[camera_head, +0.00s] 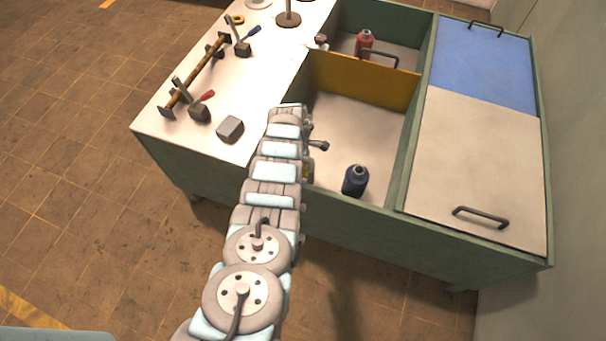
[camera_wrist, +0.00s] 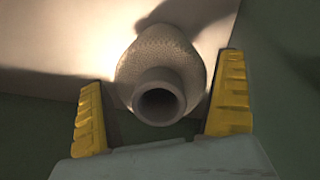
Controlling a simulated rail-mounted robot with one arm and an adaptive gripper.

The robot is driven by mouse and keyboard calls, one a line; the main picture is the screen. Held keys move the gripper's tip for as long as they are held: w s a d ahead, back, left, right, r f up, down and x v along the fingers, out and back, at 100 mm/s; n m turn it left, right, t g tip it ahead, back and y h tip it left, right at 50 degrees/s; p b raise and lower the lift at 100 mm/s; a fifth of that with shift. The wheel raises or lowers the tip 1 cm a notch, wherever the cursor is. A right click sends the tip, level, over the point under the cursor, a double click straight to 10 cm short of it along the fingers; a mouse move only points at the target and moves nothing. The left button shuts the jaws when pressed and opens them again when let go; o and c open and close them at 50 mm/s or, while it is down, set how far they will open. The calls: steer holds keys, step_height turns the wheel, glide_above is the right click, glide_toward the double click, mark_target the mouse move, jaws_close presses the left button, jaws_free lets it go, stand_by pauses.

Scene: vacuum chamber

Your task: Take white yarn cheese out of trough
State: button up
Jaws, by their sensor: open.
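The white yarn cheese (camera_wrist: 158,55) shows in the wrist view as a pale, textured, rounded body with a hollow tube end (camera_wrist: 160,103) facing the camera. My gripper (camera_wrist: 163,85) is open, with one yellow finger on each side of it. A gap shows at the left finger; the right finger is close to it, and I cannot tell if they touch. In the head view my arm reaches into the front compartment of the trough (camera_head: 352,135). The arm hides this cheese there, and only a bit of the gripper shows.
A dark blue bottle-shaped piece (camera_head: 355,181) stands right of my arm in the same compartment. An orange divider (camera_head: 362,80) separates the back compartment, which holds a red piece (camera_head: 364,42). A closed lid (camera_head: 478,160) lies right. The bench top (camera_head: 180,135) at left carries tools and blocks.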

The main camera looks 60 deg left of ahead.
steer(key=shift+f+b, duration=0.4)
steer(key=shift+f, duration=0.4)
steer(key=c, duration=1)
steer(key=shift+r, duration=0.15)
